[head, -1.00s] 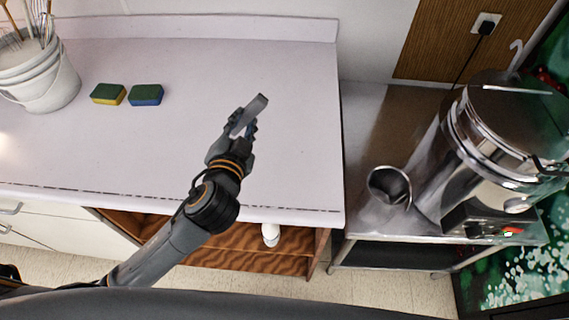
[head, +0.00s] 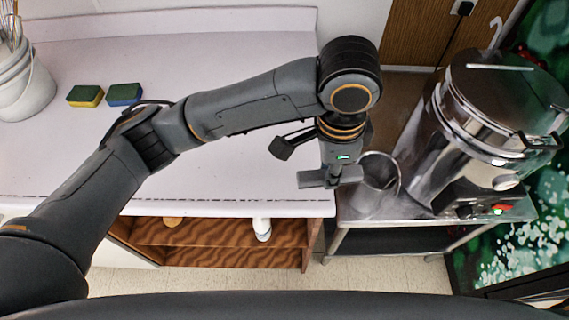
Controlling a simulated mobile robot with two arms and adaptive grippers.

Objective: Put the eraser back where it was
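My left arm reaches in from the left across the white counter (head: 230,165). Its gripper (head: 332,178) points down at the counter's right front corner, beside the metal cart. A plain grey block (head: 312,180), which looks like the eraser, sticks out to the left from between the fingers. The fingers appear shut on it, though their tips are partly hidden. The block appears to be held in the air, but its height above the counter edge is hard to judge. My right gripper is not in view.
Two sponges, one green and yellow (head: 85,96), one green and blue (head: 124,94), lie on the counter near a white bucket (head: 25,90). Right is a metal cart with a steel pitcher (head: 382,180) and a large urn (head: 470,120). A white bottle (head: 262,229) stands on the wooden shelf below.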

